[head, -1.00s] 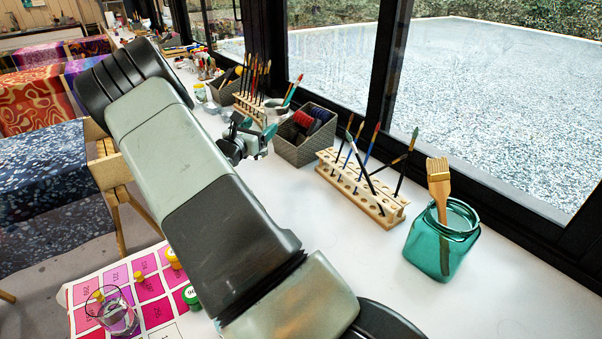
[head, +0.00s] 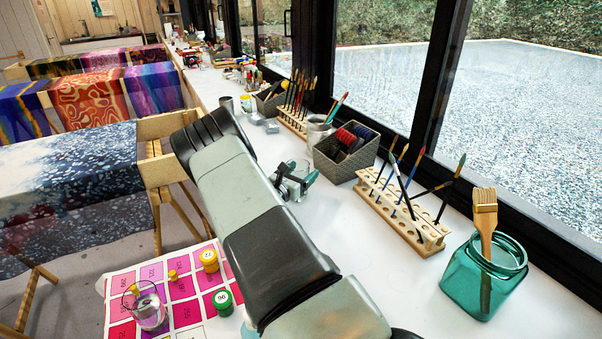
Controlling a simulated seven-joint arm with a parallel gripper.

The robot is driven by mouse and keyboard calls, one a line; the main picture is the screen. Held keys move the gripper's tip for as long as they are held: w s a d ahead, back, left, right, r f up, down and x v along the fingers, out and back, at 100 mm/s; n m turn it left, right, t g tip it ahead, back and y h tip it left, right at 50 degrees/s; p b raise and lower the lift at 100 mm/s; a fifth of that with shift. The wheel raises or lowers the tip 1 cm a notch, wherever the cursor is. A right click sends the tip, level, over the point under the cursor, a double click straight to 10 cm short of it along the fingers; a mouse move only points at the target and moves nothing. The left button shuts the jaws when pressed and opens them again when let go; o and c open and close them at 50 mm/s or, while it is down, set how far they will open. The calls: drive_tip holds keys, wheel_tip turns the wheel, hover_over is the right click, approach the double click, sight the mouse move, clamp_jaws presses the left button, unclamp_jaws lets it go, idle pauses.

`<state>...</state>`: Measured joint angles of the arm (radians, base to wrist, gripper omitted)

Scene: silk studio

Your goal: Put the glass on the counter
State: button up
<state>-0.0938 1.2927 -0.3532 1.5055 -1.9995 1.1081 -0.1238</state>
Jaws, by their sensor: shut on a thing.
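My gripper (head: 293,178) is over the white counter (head: 335,235), left of the dark basket. It is shut on a clear glass (head: 296,187), which is small and partly hidden by the fingers. I cannot tell whether the glass touches the counter. A second clear glass (head: 149,308) stands on the pink chart at the lower left. My arm crosses the middle of the view.
Near my gripper are a dark woven basket (head: 343,168) and a wooden rack with brushes (head: 400,216). A teal jar (head: 480,280) holds a wide brush. Yellow and green-lidded pots (head: 222,302) sit on the pink chart (head: 182,285). Bare counter lies before the rack.

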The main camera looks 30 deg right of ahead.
drive_tip(key=shift+f, duration=0.1)
drive_tip(key=o, duration=1.2)
drive_tip(key=shift+o, duration=0.2)
